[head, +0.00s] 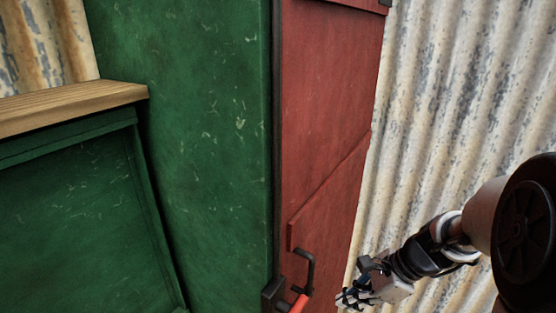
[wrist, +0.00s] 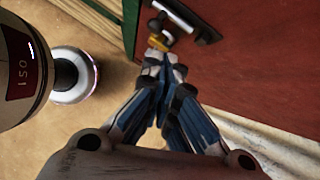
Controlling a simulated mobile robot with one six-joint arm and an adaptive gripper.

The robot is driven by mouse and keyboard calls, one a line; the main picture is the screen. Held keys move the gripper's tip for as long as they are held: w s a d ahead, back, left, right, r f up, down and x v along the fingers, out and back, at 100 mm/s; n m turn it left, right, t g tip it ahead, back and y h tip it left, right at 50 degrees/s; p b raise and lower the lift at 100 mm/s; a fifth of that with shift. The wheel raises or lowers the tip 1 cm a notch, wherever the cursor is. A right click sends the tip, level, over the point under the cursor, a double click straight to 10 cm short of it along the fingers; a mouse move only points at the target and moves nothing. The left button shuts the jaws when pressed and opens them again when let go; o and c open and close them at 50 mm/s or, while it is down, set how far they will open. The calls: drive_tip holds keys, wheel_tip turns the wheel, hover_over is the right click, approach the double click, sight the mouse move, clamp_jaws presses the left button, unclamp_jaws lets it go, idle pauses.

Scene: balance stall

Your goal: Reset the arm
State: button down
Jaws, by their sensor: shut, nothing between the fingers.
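My gripper (head: 357,297) is at the lower right of the head view, at the end of my arm, just right of the red door (head: 325,130). In the wrist view my gripper (wrist: 166,68) has its fingers together with nothing between them. A dark handle (head: 308,268) is on the lower part of the door, with an orange-red piece at its lower end. The handle also shows in the wrist view (wrist: 178,20), beyond the fingertips and near a small yellow piece. Whether the fingertips touch it I cannot tell.
The red door joins a green panel (head: 195,120) on its left. A green counter with a wooden top (head: 70,105) stands further left. A corrugated metal wall (head: 440,110) rises behind my arm. Bare sandy ground (wrist: 80,125) shows in the wrist view.

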drive_tip(key=s+a+r+n+t+h+b, duration=0.1)
drive_tip(key=s+a+r+n+h+b, duration=0.1)
drive_tip(key=s+n, duration=0.7)
drive_tip(key=s+a+r+n+t+h+b, duration=0.1)
drive_tip(key=s+a+r+n+h+b, duration=0.1)
drive_tip(key=s+n, duration=0.7)
wheel_tip(320, 180, up, 3)
drive_tip(key=shift+a+r+n+h, duration=0.1)
drive_tip(key=shift+a+n+h, duration=0.35)
drive_tip(key=shift+n+h, duration=0.65)
drive_tip(key=c, duration=2.4)
unclamp_jaws()
